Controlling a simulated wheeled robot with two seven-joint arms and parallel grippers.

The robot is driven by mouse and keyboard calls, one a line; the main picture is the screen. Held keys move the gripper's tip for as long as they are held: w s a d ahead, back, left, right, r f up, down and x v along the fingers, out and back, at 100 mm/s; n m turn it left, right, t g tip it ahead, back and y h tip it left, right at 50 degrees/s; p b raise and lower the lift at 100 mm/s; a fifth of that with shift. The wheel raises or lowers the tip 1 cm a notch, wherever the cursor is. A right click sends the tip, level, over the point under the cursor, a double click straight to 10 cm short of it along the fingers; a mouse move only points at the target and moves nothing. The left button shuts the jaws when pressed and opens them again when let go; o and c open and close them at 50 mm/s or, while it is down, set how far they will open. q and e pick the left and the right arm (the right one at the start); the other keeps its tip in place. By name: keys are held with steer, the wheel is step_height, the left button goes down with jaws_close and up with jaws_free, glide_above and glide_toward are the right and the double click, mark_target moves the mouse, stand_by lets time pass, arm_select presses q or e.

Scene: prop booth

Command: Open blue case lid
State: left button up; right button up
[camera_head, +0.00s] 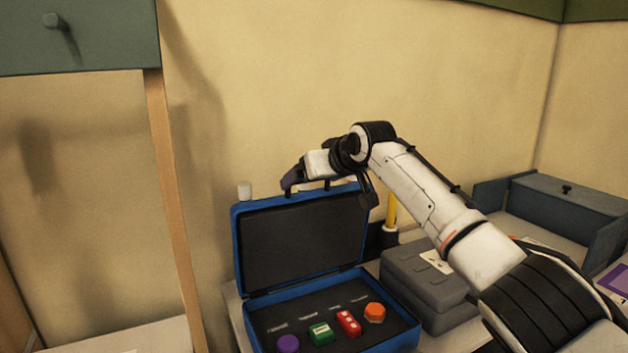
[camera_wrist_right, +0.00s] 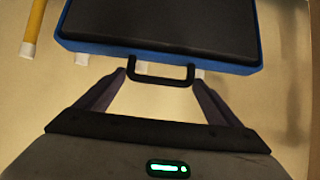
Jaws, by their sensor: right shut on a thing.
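The blue case (camera_head: 413,340) stands on a table with its lid (camera_head: 300,238) swung up, roughly upright and leaning back. The lid's dark lining faces my head camera. In the right wrist view the lid (camera_wrist_right: 165,25) shows at the top, with a black handle (camera_wrist_right: 161,80) on its edge. My right gripper (camera_wrist_right: 161,82) has one finger at each end of this handle and is shut on it. In the head view my right gripper (camera_head: 328,187) is at the lid's top edge. My left gripper is not in view.
In the case lie a purple piece (camera_head: 287,344), a green block (camera_head: 320,332), a red block (camera_head: 349,322) and an orange piece (camera_head: 375,312). A grey case (camera_head: 425,285), a dark cup (camera_head: 388,238) with a yellow stick and a grey-blue box (camera_head: 570,205) are at right.

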steer(key=shift+w+d+r, duration=0.15)
steer(key=shift+r, duration=0.35)
steer(key=o, duration=1.2)
steer(key=shift+c, duration=0.2)
steer(key=shift+o, duration=0.4)
steer(key=shift+s, duration=0.2)
steer(key=shift+f, duration=0.15)
steer(key=b+v, duration=0.3)
steer(key=v, duration=0.7)
steer(key=shift+s+b, duration=0.2)
steer(key=shift+b, duration=0.15)
